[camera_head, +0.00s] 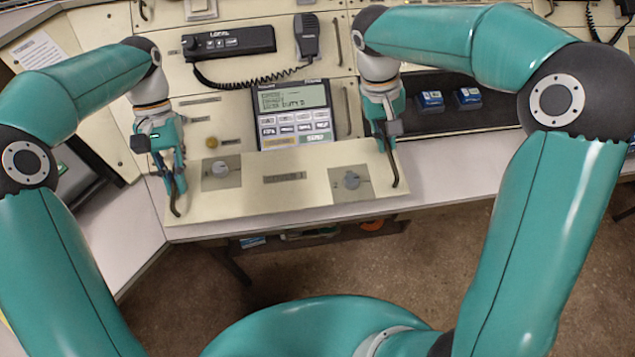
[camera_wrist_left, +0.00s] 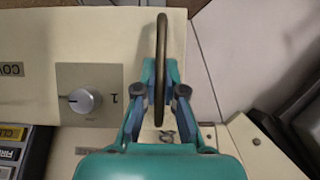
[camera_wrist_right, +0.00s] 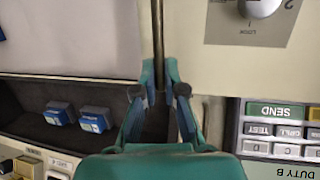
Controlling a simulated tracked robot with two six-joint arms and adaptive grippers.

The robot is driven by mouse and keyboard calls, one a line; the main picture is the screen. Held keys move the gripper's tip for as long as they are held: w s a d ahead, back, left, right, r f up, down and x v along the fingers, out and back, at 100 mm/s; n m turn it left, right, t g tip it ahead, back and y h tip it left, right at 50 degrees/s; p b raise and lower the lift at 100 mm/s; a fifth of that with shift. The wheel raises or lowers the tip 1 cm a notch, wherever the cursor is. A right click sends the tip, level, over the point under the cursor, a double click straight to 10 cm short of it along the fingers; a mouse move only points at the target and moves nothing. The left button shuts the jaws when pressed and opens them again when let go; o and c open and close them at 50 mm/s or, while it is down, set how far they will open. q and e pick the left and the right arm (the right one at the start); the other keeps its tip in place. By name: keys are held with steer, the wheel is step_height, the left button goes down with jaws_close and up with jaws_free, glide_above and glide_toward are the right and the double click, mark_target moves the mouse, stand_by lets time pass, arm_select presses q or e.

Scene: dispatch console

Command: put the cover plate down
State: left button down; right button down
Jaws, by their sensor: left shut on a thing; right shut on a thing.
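The cover plate (camera_head: 283,195) is a wide cream panel in front of the keypad unit, with a dark handle at each end and a knob on a grey square near each end. My left gripper (camera_head: 174,170) is shut on the left handle (camera_wrist_left: 161,45). My right gripper (camera_head: 384,142) is shut on the right handle (camera_wrist_right: 158,35). The plate looks about level across, its front edge near the worktop's front edge. I cannot tell whether it touches the surface below or hangs just above it. What lies under it is hidden.
Behind the plate stands the keypad unit (camera_head: 292,112) with a lit screen. A radio (camera_head: 229,42) and a corded handset (camera_head: 306,37) are further back. Blue blocks (camera_head: 467,97) sit in a dark recess at right. The white worktop (camera_head: 450,170) is clear right of the plate.

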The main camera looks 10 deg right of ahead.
arm_select(q)
steer(key=c, duration=1.7)
jaws_free()
steer(key=shift+f, duration=0.1)
arm_select(e)
steer(key=c, duration=1.7)
jaws_free()
steer(key=shift+f, duration=0.15)
arm_select(q)
steer(key=o, duration=0.4)
arm_select(e)
steer(key=o, duration=0.4)
arm_select(q)
steer(key=shift+o, duration=0.2)
arm_select(e)
steer(key=shift+o, duration=0.2)
arm_select(q)
steer(key=shift+w, duration=0.1)
steer(key=shift+v, duration=3.6)
arm_select(e)
steer(key=v, duration=1.2)
